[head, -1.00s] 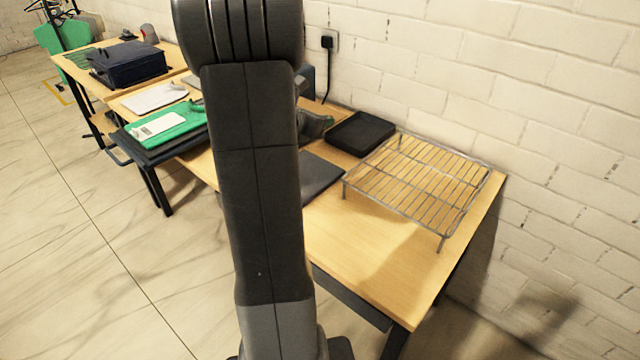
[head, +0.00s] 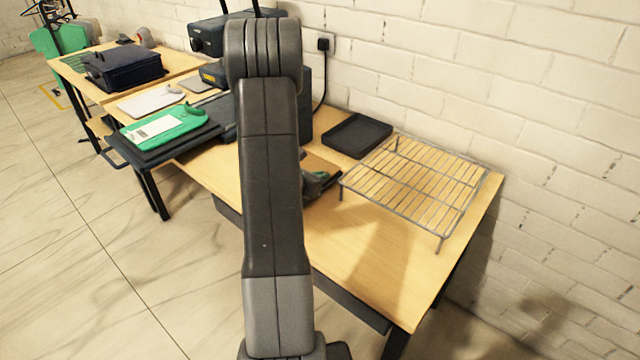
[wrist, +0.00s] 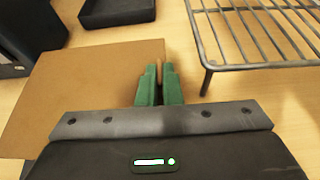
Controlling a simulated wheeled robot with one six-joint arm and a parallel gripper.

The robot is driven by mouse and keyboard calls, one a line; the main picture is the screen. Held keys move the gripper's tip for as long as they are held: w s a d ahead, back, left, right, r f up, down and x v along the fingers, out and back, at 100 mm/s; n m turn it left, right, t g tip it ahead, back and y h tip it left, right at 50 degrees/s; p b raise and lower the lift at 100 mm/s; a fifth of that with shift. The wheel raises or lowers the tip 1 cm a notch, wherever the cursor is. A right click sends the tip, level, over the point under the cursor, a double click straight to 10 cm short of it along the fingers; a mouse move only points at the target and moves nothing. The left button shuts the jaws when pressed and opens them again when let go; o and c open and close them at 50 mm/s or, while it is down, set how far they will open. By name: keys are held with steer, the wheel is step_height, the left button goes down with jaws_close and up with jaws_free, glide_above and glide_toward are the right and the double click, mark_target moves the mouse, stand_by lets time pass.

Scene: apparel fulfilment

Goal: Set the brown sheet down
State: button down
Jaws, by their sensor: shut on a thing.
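The brown sheet (wrist: 90,85) is a flat tan rectangle. It spreads to the left of my fingers in the wrist view. My gripper (wrist: 158,75) has green fingers, which are closed on the sheet's right edge. In the head view my gripper (head: 316,180) shows just right of my arm, over the table (head: 385,270) and left of the wire rack. A bit of the brown sheet (head: 318,163) shows behind it; my arm hides most of it. I cannot tell whether the sheet touches the table.
The wire rack (head: 415,185) stands close right of my gripper. A black tray (head: 357,136) lies behind, near the wall. A dark machine (wrist: 20,35) is beyond the sheet's left side. The table's front right part is clear. A green item (head: 165,128) lies further left.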

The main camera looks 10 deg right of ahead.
steer(key=shift+f, duration=1.3)
steer(key=shift+f, duration=0.1)
steer(key=shift+f, duration=0.15)
steer(key=c, duration=1.6)
jaws_free()
steer(key=shift+r, duration=0.35)
steer(key=b+v, duration=0.1)
steer(key=v, duration=1.1)
